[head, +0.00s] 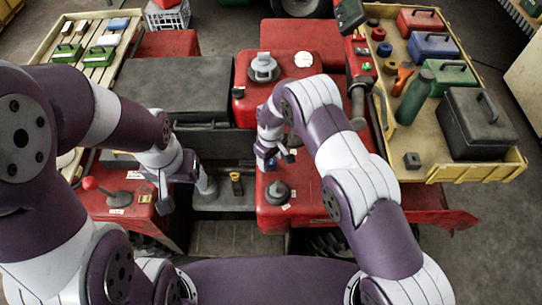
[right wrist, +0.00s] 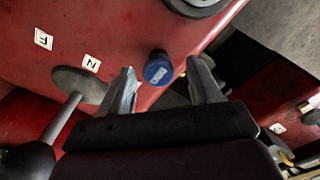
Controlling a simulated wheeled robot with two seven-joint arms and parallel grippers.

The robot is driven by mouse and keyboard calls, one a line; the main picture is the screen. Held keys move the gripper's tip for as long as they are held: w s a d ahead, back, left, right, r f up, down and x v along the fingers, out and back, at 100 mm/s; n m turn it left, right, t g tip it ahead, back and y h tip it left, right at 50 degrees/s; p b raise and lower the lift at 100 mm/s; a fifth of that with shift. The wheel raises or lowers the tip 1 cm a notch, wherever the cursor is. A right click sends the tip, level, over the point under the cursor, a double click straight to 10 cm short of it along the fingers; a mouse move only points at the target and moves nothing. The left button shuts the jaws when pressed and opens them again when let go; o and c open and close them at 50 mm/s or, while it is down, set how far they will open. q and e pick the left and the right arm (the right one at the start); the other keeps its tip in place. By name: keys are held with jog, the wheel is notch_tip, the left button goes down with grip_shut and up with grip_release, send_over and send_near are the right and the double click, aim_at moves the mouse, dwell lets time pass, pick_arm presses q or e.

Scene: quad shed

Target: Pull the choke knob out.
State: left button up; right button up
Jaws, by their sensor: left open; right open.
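The choke knob looks to be the round blue knob (right wrist: 158,68) with a pale mark on its face, in the right wrist view. It stands on the red body panel near its edge. My right gripper (right wrist: 161,78) is open, with one fingertip on each side of the knob and a gap to each. In the head view the blue knob (head: 271,164) shows small beside my right gripper (head: 281,158). My left gripper (head: 164,190) is open and empty over the left side of the vehicle, near a grey lever. How far the knob stands out cannot be told.
A black-knobbed lever (right wrist: 28,160) and N and F labels lie left of the knob. A red-knobbed lever (head: 90,184) is at the left. A slatted crate (head: 100,75) stands at the back left.

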jog(key=shift+w+f, duration=0.1)
jog(key=c, duration=0.5)
grip_shut()
jog(key=shift+w+r, duration=0.1)
jog(key=shift+r, duration=1.25)
jog(key=shift+o, duration=1.2)
grip_release()
jog(key=shift+o, duration=1.3)
